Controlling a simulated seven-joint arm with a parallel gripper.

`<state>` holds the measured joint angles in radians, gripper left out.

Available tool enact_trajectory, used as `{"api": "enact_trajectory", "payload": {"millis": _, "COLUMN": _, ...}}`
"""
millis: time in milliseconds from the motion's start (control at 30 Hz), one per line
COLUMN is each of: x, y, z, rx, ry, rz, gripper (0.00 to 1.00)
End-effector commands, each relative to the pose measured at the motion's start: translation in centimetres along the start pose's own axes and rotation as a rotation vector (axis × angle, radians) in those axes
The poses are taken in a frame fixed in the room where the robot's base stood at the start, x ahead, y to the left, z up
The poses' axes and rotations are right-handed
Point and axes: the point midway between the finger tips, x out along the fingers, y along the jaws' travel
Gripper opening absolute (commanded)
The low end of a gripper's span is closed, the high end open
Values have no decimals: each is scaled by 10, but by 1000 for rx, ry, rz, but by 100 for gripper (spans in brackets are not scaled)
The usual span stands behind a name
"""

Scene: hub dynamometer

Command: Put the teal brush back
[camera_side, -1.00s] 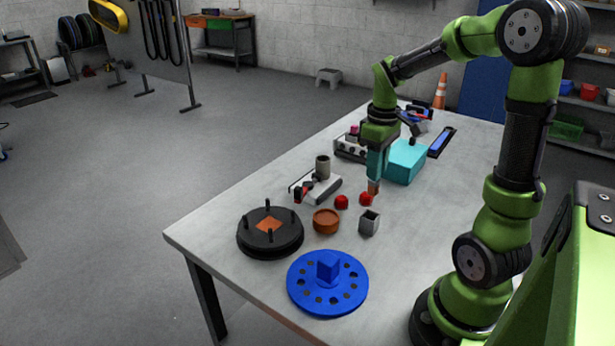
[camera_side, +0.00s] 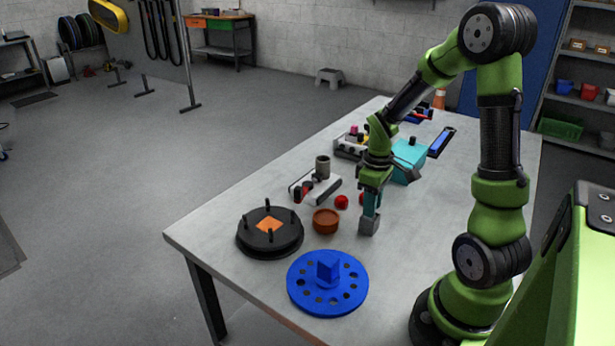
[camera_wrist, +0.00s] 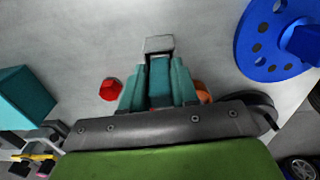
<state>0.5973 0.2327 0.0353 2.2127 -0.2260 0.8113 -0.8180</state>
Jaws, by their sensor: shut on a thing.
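A blue holed disc (camera_side: 328,300) lies in front, and a black pegged disc (camera_side: 270,240) further left. A teal box (camera_side: 408,165) and a grey block with a cylinder (camera_side: 322,168) stand behind.

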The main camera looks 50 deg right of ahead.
Motion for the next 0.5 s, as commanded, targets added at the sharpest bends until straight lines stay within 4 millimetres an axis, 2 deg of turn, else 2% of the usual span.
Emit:
{"api": "enact_trajectory", "payload": {"millis": 233, "x": 3, "y": 0, "z": 0, "rx": 0, "ry": -1, "rz": -1, "gripper": 0}}
{"api": "enact_trajectory", "payload": {"millis": 267, "x": 3, "y": 0, "z": 0, "rx": 0, "ry": -1, "rz": -1, "gripper": 30}}
{"api": "enact_trajectory", "payload": {"millis": 400, "x": 3, "y": 0, "z": 0, "rx": 0, "ry": -1, "rz": -1, "gripper": 52}}
{"api": "enact_trajectory", "payload": {"millis": 500, "x": 3, "y": 0, "z": 0, "rx": 0, "ry": -1, "rz": 0, "gripper": 54}}
